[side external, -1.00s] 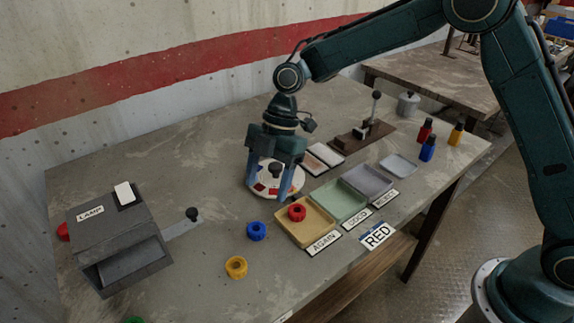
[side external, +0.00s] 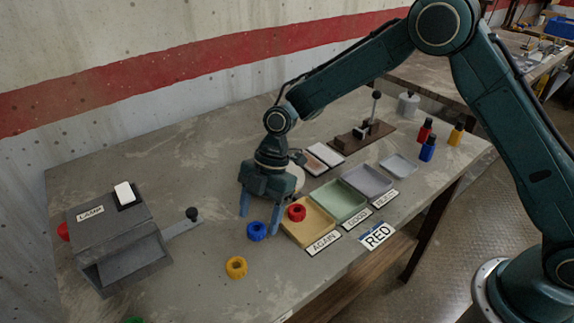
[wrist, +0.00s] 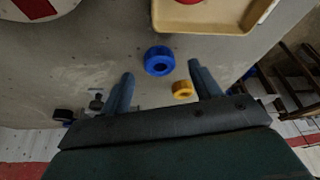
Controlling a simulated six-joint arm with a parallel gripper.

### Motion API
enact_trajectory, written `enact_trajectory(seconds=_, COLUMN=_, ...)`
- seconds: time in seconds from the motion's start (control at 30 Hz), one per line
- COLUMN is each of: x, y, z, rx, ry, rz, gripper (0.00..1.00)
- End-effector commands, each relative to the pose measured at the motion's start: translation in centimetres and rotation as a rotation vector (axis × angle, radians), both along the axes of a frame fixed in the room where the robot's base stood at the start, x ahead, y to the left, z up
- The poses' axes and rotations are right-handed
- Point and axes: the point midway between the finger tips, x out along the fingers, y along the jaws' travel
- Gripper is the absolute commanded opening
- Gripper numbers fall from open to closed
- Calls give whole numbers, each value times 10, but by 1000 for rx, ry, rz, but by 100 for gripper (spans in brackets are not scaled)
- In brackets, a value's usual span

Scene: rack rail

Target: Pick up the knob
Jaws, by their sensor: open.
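Several ring-shaped knobs are in view. A blue knob (side external: 256,235) lies on the bench, and it also shows in the wrist view (wrist: 150,66). A yellow knob (side external: 236,272) lies nearer the front, and is smaller in the wrist view (wrist: 183,94). A red knob (side external: 296,216) sits in the yellow AGAIN tray. Another red piece (side external: 63,232) shows partly behind the LAMP box. My gripper (side external: 260,222) is open and empty, pointing down close to the blue knob. In the wrist view the blue knob appears just beyond and between the fingertips (wrist: 161,72).
The AGAIN tray (side external: 290,236) stands just right of my gripper, with the green (side external: 340,213) and grey (side external: 366,194) trays beyond. A RED sign (side external: 377,236) is at the front edge. The bench front-left is mostly clear.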

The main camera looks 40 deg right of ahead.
Motion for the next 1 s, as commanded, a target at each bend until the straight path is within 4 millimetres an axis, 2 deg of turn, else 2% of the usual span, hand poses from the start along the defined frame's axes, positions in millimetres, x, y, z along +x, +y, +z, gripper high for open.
enact_trajectory(seconds=0.1, x=-2, y=6, z=-13, rx=-1, ry=2, rz=2, gripper=63)
enact_trajectory(seconds=0.23, x=-3, y=8, z=-20, rx=-1, ry=1, rz=1, gripper=63)
enact_trajectory(seconds=0.77, x=-3, y=9, z=-21, rx=-1, ry=-1, rz=1, gripper=63)
enact_trajectory(seconds=1.0, x=-3, y=9, z=-21, rx=-1, ry=-1, rz=1, gripper=16)
